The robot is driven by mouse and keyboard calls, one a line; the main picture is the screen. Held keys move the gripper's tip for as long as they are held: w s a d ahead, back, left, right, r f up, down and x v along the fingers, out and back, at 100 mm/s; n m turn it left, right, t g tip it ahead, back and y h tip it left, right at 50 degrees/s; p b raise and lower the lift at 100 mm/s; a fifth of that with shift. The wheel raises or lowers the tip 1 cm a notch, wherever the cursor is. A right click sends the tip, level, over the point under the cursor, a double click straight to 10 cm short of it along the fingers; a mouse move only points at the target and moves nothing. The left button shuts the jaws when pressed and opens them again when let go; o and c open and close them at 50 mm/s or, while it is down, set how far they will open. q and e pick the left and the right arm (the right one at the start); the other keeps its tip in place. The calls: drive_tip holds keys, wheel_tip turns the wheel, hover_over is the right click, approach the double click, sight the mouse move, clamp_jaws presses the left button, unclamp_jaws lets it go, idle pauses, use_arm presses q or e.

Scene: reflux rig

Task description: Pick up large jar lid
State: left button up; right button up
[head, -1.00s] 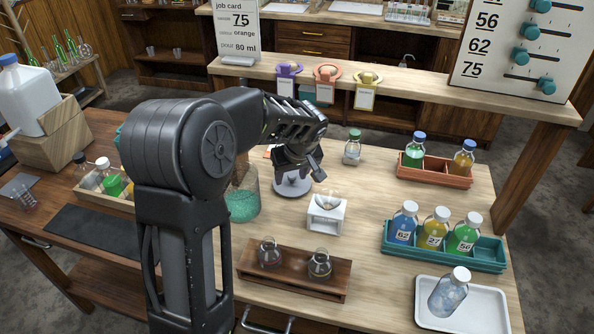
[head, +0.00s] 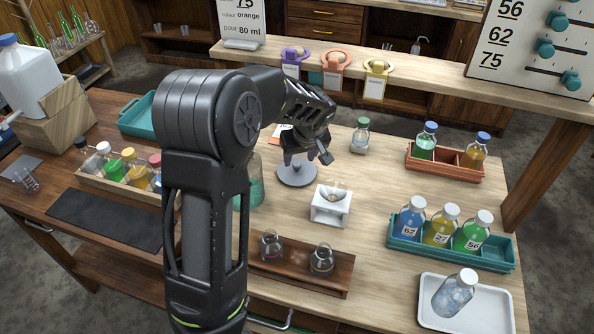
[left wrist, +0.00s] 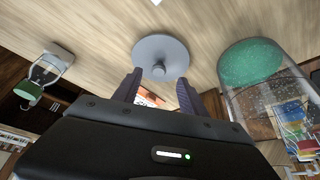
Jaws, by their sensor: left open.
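The large jar lid is a grey disc with a small round knob (head: 295,176), lying flat on the light wooden table. In the left wrist view the lid (left wrist: 174,49) lies just beyond the fingertips, its knob roughly between them. My left gripper (head: 308,160) hangs over the lid in the head view and hides part of it. In the left wrist view its two dark fingers (left wrist: 158,86) are apart with nothing between them. The large glass jar with green beads (head: 257,188) stands left of the lid, partly hidden by my left arm. My right gripper is not in view.
A small green-capped bottle (head: 360,136) stands right of the lid. A white stand (head: 330,208) with a small dish is nearer the front. A brown rack (head: 290,276) holds two small flasks. A teal rack (head: 500,262) of bottles and a white tray (head: 500,318) are at right.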

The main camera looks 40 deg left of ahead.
sight(297, 164)
use_arm(q)
drive_tip(key=shift+w+a+f+p, duration=0.15)
drive_tip(key=shift+a+f+p, duration=0.1)
drive_tip(key=shift+f+p, duration=0.2)
drive_tip(key=p+x, duration=0.1)
drive_tip(key=x, duration=0.3)
drive_tip(key=shift+w, duration=0.2)
clamp_jaws()
idle(0.5)
